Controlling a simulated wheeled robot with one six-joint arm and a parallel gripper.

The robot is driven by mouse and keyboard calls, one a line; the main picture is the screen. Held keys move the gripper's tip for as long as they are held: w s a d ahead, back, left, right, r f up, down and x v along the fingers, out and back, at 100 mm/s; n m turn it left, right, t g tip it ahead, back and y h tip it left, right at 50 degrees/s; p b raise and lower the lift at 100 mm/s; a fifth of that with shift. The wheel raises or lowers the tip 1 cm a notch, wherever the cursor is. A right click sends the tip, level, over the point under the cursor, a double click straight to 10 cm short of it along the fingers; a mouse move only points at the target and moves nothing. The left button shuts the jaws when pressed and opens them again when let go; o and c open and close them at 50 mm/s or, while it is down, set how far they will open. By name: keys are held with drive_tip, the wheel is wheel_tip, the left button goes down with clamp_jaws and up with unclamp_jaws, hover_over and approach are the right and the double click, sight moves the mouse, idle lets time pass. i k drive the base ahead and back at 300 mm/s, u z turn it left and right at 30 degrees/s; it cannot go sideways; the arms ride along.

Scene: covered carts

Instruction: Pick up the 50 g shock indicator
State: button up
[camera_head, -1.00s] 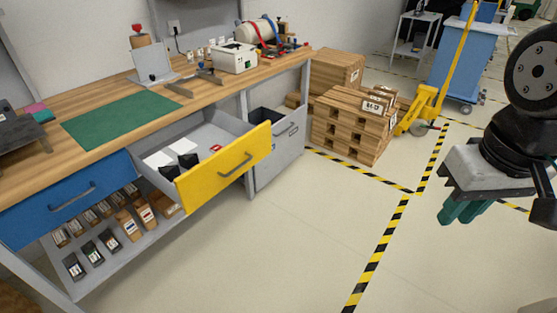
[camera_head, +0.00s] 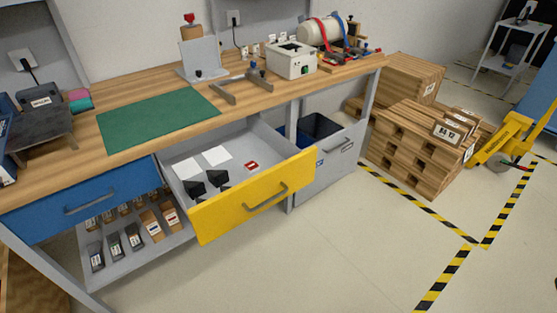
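A small red and white piece (camera_head: 252,166) lies in the open yellow-fronted drawer (camera_head: 255,196), near its right side; it may be the shock indicator, but its marking is too small to read. Two white cards (camera_head: 202,163) and two black clip-like things (camera_head: 205,182) lie to its left in the same drawer. My gripper is not in the current view.
The drawer juts out from under the wooden workbench (camera_head: 160,83). A closed blue drawer (camera_head: 85,200) is to its left, with a shelf of small boxes below. Wooden crates (camera_head: 420,145) stand at right. The floor in front (camera_head: 330,250) is clear.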

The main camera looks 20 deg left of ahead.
sight(252, 167)
drive_tip(key=u, duration=0.2)
drive_tip(key=i, duration=0.75)
drive_tip(key=u, duration=0.9)
drive_tip(key=i, duration=0.6)
drive_tip(key=u, duration=0.35)
